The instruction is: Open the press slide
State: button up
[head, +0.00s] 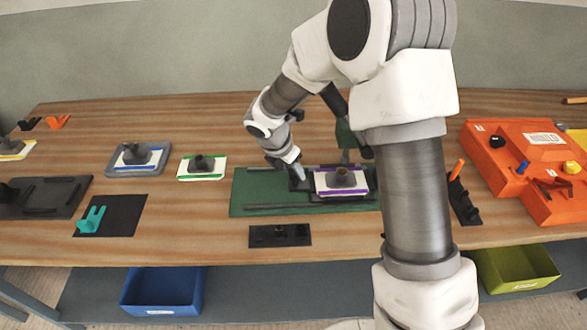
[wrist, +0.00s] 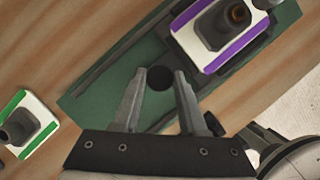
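A green base (head: 250,190) with dark rails lies on the table in the head view, and it also shows in the wrist view (wrist: 95,97). A white mould with purple stripes and a dark post (head: 342,180) sits on its right part; it is at the upper right in the wrist view (wrist: 217,35). My gripper (head: 299,174) is over the base, just left of this mould. In the wrist view my gripper (wrist: 160,72) is open, its fingers on either side of a dark round knob (wrist: 160,79). I cannot tell whether they touch it. My arm hides the base's right end.
A green-striped mould (head: 201,167) and a blue-striped mould (head: 137,158) stand to the left. A small black plate (head: 280,236) lies in front. An orange machine (head: 520,165) is at the right. Blue (head: 162,291) and olive (head: 515,268) bins are below the table. The table behind the base is partly clear.

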grip_shut()
dwell(1.0)
